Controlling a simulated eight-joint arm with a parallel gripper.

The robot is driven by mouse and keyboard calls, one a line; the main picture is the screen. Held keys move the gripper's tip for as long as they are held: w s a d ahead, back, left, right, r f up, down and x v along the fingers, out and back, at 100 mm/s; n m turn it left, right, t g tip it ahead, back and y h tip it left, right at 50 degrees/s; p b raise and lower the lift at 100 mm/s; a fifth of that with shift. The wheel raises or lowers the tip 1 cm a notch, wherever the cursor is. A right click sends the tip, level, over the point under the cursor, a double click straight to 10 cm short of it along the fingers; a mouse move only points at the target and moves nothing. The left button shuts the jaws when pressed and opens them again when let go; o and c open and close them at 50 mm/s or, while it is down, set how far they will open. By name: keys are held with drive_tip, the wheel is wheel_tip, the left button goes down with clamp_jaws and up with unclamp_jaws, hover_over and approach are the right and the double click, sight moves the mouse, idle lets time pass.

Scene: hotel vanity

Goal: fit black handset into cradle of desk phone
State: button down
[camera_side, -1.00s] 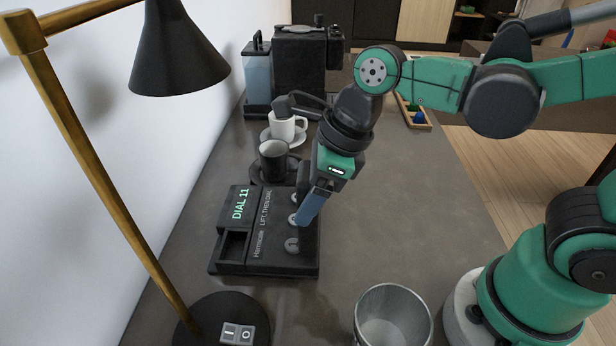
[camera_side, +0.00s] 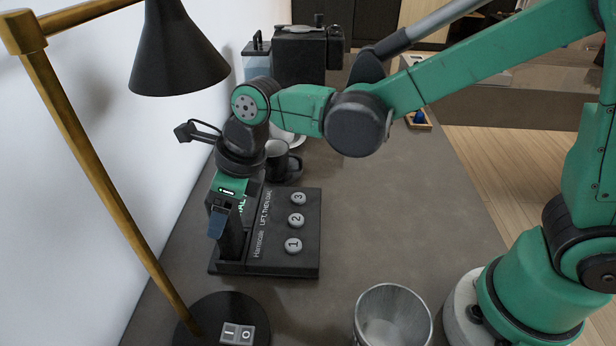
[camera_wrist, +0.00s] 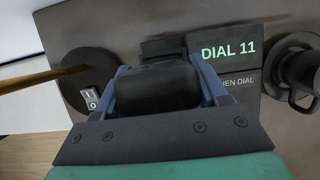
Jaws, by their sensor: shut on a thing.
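The desk phone (camera_side: 284,262) is a dark slab with several round grey numbered keys and a cradle at its left side; the handset and my gripper hide most of that cradle. My gripper (camera_side: 220,226) has blue fingers and points down over the cradle side. It is shut on the black handset (camera_side: 233,238), which also shows as a dark block between the blue fingers in the wrist view (camera_wrist: 158,90). The handset's lower end is at the cradle area. I cannot tell whether it touches or sits in the cradle. The "DIAL 11" display (camera_wrist: 228,49) is lit green beside it.
A brass lamp (camera_side: 90,150) with a black base (camera_side: 195,325) stands left of the phone, close to my gripper. A metal bin (camera_side: 393,315) stands at the front. A dark mug (camera_side: 278,160) is behind the phone.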

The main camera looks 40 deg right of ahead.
drive_tip(key=shift+f, duration=0.3)
drive_tip(key=shift+c, duration=0.2)
unclamp_jaws()
